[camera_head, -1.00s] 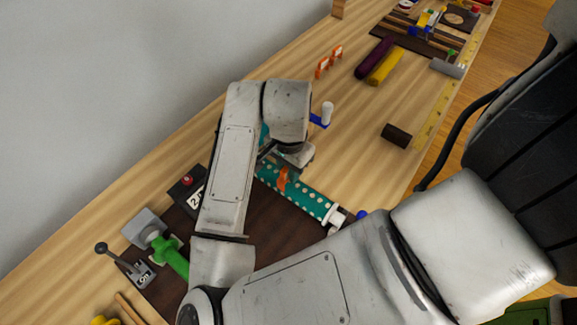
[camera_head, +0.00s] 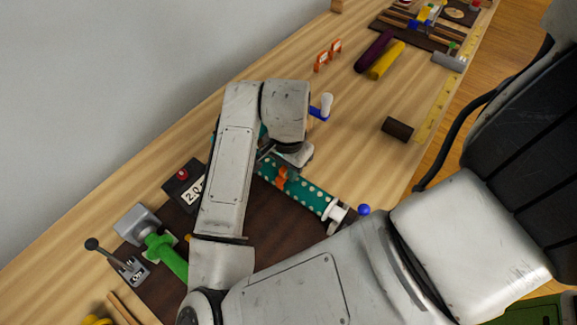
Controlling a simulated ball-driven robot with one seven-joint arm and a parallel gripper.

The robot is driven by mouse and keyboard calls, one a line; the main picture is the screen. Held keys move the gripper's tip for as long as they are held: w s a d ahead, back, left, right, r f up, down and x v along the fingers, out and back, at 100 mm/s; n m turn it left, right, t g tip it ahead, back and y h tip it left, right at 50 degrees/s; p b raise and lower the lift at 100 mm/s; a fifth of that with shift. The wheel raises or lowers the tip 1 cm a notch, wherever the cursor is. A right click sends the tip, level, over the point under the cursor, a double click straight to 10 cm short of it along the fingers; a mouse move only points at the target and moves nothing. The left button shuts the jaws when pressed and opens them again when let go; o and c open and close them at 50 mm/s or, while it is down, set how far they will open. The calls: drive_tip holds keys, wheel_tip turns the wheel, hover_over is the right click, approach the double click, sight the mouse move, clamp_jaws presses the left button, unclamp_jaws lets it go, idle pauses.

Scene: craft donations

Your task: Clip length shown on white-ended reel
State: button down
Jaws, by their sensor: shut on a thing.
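A teal reel (camera_head: 311,197) with white dots and a white end (camera_head: 337,211) lies on a dark brown board (camera_head: 262,226). An orange clip (camera_head: 283,178) is at the reel's upper side, close below my wrist. My gripper (camera_head: 284,168) is mostly hidden by my wrist; it appears shut on the orange clip. I cannot tell whether the clip grips the cloth. A length display (camera_head: 194,192) on a dark box with a red button reads about 2.0, its right part covered by my arm. The reel's far end is also behind my arm.
A white-and-blue crank (camera_head: 322,107) stands beyond my wrist. A green-handled tool (camera_head: 166,256) and lever (camera_head: 120,262) are front left.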

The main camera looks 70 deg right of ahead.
drive_tip(key=c, duration=1)
unclamp_jaws()
drive_tip(key=shift+s+a+f, duration=0.1)
drive_tip(key=shift+f, duration=0.7)
drive_tip(key=shift+c, duration=0.2)
drive_tip(key=shift+o, duration=0.7)
wheel_tip(320, 180, up, 12)
drive_tip(key=shift+r+p, duration=0.2)
drive_tip(key=shift+p, duration=0.4)
drive_tip(key=shift+f, duration=0.1)
